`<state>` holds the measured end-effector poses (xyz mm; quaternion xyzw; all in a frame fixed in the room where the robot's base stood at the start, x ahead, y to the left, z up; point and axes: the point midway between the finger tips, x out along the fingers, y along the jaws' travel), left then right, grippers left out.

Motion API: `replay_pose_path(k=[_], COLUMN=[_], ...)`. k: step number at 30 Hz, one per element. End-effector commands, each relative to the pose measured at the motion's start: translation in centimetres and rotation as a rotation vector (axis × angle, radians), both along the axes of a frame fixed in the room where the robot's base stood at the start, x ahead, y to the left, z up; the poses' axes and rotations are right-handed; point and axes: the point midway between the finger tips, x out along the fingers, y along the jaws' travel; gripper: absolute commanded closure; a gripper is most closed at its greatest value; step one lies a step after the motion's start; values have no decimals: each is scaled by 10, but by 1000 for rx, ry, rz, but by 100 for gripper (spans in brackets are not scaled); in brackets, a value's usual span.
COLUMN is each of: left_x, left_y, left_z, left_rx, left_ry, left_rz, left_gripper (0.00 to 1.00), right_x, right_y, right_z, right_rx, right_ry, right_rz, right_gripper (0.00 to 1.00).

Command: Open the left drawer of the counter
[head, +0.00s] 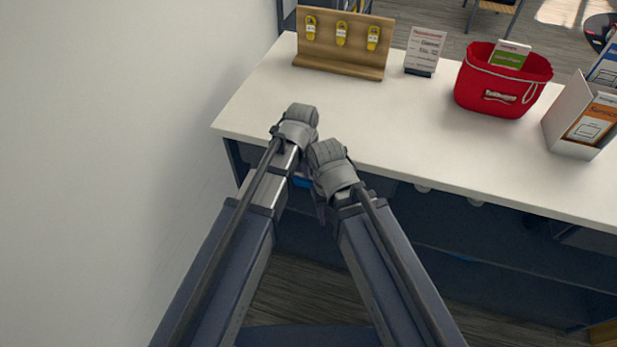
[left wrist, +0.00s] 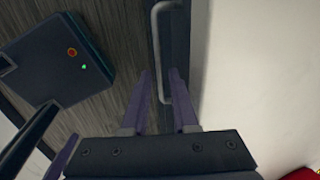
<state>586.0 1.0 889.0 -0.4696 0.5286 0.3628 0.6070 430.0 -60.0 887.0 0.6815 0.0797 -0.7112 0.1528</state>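The counter (head: 400,130) has a white top and a dark front. In the left wrist view, a grey bar handle (left wrist: 157,50) stands off the dark drawer front (left wrist: 181,45) beside the white counter top (left wrist: 250,70). My left gripper (left wrist: 161,73) has its two purple fingers apart, with the handle's bar showing between them; contact is not visible. In the head view, my left gripper is at the counter's front left, its fingers mostly hidden by my arms. My right wrist (head: 334,170) is close beside it; the right fingers are mostly hidden.
A white wall (head: 140,130) stands close on the left. On the counter are a wooden board (head: 345,65) with yellow tags, a small sign (head: 425,50), a red basket (head: 500,85) and a leaflet box (head: 580,118). The counter top's middle is clear.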

Motion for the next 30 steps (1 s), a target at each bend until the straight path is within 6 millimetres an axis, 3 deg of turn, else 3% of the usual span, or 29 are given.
replay_pose_path(k=[1,6,17,25,30], left_x=[2,5,6,6,6], left_y=[-1,-2,-2,-2,-2], left_z=[-14,-31,-33,-33,-33], left_rx=[0,0,0,0,0], left_ry=[0,0,0,0,0], left_rz=[0,0,0,0,0], left_gripper=[73,73,73,100,100], right_x=[0,0,0,0,0], right_y=[0,0,0,0,0], right_z=[-14,-31,-33,-33,-33], right_rx=[0,0,0,0,0], right_ry=[0,0,0,0,0], right_rz=[0,0,0,0,0], right_gripper=[47,47,47,47,47])
